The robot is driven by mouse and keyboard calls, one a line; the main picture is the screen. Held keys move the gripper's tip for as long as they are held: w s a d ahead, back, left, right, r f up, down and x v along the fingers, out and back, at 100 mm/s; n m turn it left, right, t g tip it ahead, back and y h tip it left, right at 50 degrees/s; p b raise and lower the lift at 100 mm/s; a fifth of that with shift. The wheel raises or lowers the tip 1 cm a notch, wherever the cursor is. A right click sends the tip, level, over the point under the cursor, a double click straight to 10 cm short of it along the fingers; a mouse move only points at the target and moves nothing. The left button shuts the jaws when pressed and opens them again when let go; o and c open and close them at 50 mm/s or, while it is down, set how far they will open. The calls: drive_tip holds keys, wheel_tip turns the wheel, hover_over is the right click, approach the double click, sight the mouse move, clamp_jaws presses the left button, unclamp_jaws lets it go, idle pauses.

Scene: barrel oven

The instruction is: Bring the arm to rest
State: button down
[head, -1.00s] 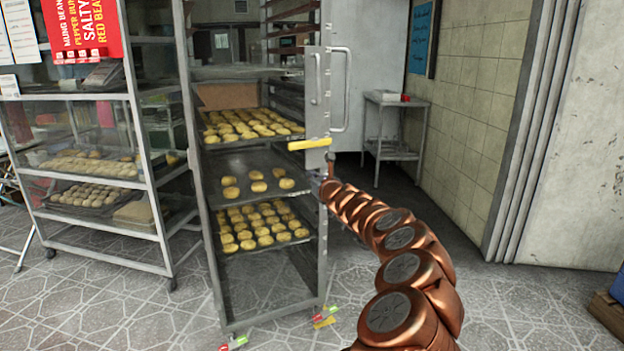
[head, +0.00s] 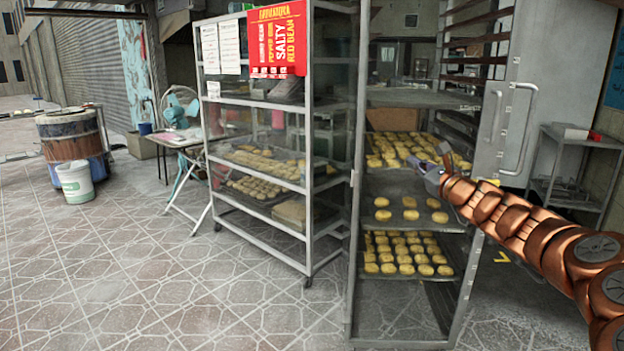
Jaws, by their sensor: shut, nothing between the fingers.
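My gripper (head: 431,163) is at the end of my copper-coloured arm, which reaches in from the right edge of the head view. The gripper is shut and empty. In the picture it lies in front of the tall metal rack (head: 357,190), near the level of its upper trays. I cannot tell how far it is from the rack. The arm is stretched out and hides part of the rack's right side.
The rack holds trays of yellow buns (head: 405,252). A glazed shelf cart (head: 308,215) with a red sign (head: 277,40) stands left of it. A folding table (head: 185,140), white bucket (head: 74,182) and barrel (head: 72,135) are farther left. The tiled floor at front left is clear.

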drive_tip(key=s+a+r+n+g+y+p, duration=0.25)
drive_tip(key=s+a+r+n, duration=0.25)
drive_tip(key=a, duration=0.3)
drive_tip(key=s+a+r+n+g+y+p, duration=0.25)
drive_tip(key=s+a+r+n, duration=0.25)
drive_tip(key=a, duration=0.4)
drive_tip(key=s+a+f+n+g+p, duration=0.1)
drive_tip(key=s+a+n+g+p, duration=0.25)
drive_tip(key=s, duration=0.35)
drive_tip(key=s+a+f+n+g+h+p, duration=0.15)
drive_tip(key=s+a+n, duration=0.25)
drive_tip(key=s, duration=0.4)
drive_tip(key=s+a+f+n+g+p, duration=0.1)
drive_tip(key=s+a+n+g+p, duration=0.25)
drive_tip(key=s, duration=0.35)
drive_tip(key=s+d+f+n+g+h+p, duration=0.2)
drive_tip(key=s+d+f+h+p, duration=0.1)
drive_tip(key=s+d, duration=0.3)
drive_tip(key=s+d+f+n+g+h+p, duration=0.1)
drive_tip(key=s+d+f+g+h+p, duration=0.1)
drive_tip(key=s+d, duration=0.5)
drive_tip(key=s+d+f+n+g+h+p, duration=0.2)
drive_tip(key=s+d+f+h+p, duration=0.1)
drive_tip(key=s, duration=1)
drive_tip(key=d+h+p, duration=0.1)
drive_tip(key=d+h, duration=0.1)
drive_tip(key=d, duration=0.1)
drive_tip(key=shift+d+f+n+h, duration=0.3)
drive_tip(key=shift+d+f+h, duration=0.05)
drive_tip(key=shift+d+f, duration=0.05)
